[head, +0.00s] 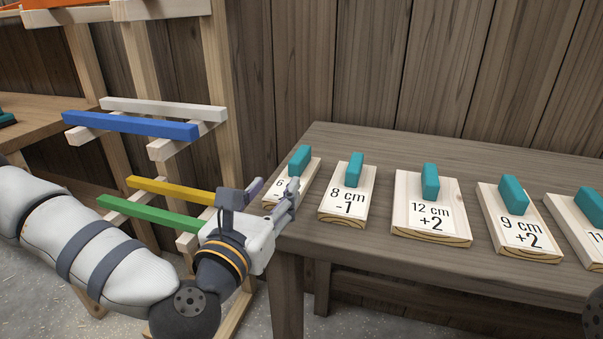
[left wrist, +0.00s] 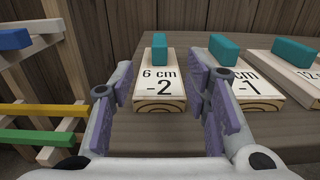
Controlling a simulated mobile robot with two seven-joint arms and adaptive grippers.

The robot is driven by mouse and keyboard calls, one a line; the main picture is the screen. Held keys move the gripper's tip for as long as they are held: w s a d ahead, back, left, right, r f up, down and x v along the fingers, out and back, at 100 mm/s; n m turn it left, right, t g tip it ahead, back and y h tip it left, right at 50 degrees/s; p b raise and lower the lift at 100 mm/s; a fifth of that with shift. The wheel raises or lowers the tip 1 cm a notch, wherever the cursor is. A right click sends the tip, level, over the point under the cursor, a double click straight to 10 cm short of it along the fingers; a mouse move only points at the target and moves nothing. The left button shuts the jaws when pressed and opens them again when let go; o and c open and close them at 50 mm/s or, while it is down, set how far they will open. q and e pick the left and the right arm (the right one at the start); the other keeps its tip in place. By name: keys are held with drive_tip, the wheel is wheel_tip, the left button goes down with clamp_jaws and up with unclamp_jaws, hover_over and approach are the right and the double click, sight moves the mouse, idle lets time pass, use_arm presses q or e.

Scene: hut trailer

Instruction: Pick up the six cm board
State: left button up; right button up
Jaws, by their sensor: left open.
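The six cm board (head: 311,170) is a pale wooden block with a teal handle, lying at the left end of the wooden table. Its label "6 cm -2" is partly hidden by my left gripper in the head view. In the left wrist view the whole board (left wrist: 158,97) shows straight ahead, with its teal handle (left wrist: 159,53) upright at the far part. My left gripper (head: 278,190) is open and empty at the near left of the board. Its purple-padded fingers (left wrist: 163,92) stand apart on either side of the label in the left wrist view. My right gripper is not in view.
Beside it stand the 8 cm board (head: 347,190), the 12 cm board (head: 432,205), the 9 cm board (head: 522,218) and another at the right edge. A wooden rack (head: 222,90) with coloured bars is on the left. A plank wall is behind the table (head: 400,150).

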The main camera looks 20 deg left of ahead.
sight(293, 164)
use_arm(q)
drive_tip(key=w, duration=1)
drive_tip(key=shift+d+f, duration=0.15)
drive_tip(key=shift+s, duration=0.1)
clamp_jaws()
